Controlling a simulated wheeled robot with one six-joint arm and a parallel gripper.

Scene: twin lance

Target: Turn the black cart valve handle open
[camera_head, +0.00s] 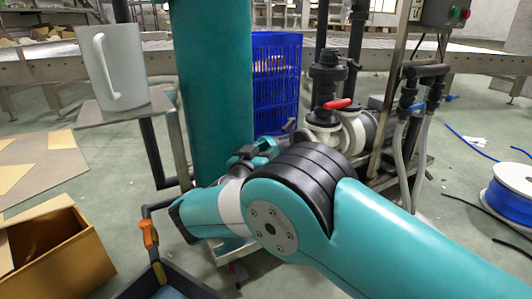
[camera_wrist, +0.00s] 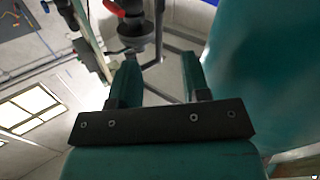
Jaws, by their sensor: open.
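In the wrist view a black flanged fitting (camera_wrist: 135,30) lies beyond the fingers, with a red part (camera_wrist: 110,7) at the top edge. I cannot make out a separate black handle for certain. My gripper (camera_head: 268,147) is left of the valve, partly hidden by my arm. In the wrist view its two teal fingers (camera_wrist: 157,82) are apart with nothing held between them.
A large teal column (camera_head: 212,70) rises close beside my gripper. A blue crate (camera_head: 277,85) is behind. A grey jug (camera_head: 115,65) stands on a small shelf at left. An orange lever (camera_head: 148,233) is low left. Hoses with a blue lever (camera_head: 416,107) are right of the valve.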

